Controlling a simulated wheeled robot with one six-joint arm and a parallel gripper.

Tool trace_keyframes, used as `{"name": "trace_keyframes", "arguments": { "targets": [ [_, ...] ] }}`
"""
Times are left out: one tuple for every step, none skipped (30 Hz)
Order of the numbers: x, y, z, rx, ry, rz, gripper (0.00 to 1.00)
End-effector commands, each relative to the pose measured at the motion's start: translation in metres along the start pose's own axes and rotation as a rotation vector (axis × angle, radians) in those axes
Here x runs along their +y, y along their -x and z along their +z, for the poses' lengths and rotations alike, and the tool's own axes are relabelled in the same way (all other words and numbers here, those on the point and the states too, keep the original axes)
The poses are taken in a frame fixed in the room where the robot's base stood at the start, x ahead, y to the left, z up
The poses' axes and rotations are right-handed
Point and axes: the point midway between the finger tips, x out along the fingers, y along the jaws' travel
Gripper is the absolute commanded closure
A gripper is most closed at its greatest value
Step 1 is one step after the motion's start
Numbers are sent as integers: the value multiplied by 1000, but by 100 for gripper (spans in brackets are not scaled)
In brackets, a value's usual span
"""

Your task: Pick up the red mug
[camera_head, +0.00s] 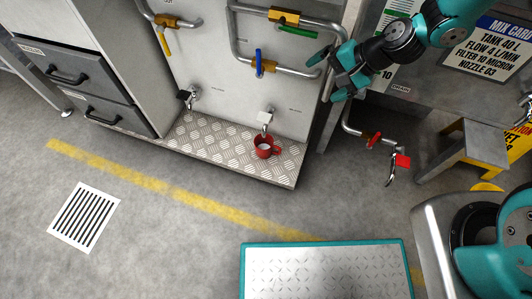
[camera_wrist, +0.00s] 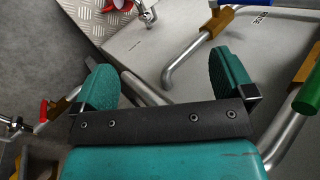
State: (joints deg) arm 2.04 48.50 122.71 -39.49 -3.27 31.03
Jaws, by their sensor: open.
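The red mug (camera_head: 263,149) stands on the checkered metal ledge (camera_head: 215,147) at the foot of the pipe panel, below a tap with a white handle (camera_head: 265,118). Its handle points right. My gripper (camera_head: 331,75) is up and to the right of the mug, in front of the panel's right edge, well apart from it. A bit of the red mug (camera_wrist: 118,5) shows at the top edge of the wrist view, cut off by the frame.
Pipes with a blue lever (camera_head: 258,63) and a green lever (camera_head: 297,31) stand out from the panel near my gripper. A red-handled valve and spout (camera_head: 390,160) hang at right, by a grey step stool (camera_head: 468,150). A teal-edged platform (camera_head: 325,270) lies in front. The floor left of it is clear.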

Motion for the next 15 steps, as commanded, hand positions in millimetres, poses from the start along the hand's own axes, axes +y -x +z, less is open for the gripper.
{"name": "trace_keyframes", "arguments": {
  "targets": [
    [16,-30,-6,-23,-107,-48,0],
    [22,-44,-8,-32,-170,-81,0],
    [31,-62,-11,-43,-253,-124,0],
    [38,-75,-13,-51,-316,-155,0],
    [45,-87,-15,-59,-380,-185,0],
    [57,-104,-16,-69,-470,-224,0],
    [66,-116,-17,-77,-541,-255,0],
    [76,-129,-17,-86,-615,-286,0],
    [91,-145,-16,-95,-715,-326,0],
    [102,-156,-16,-102,-791,-356,0],
    [113,-166,-14,-109,-866,-384,0],
    [128,-179,-11,-118,-965,-421,0],
    [139,-187,-9,-123,-1035,-446,0],
    [150,-195,-6,-127,-1103,-470,0],
    [163,-204,-3,-132,-1187,-500,0]
  ]
}}
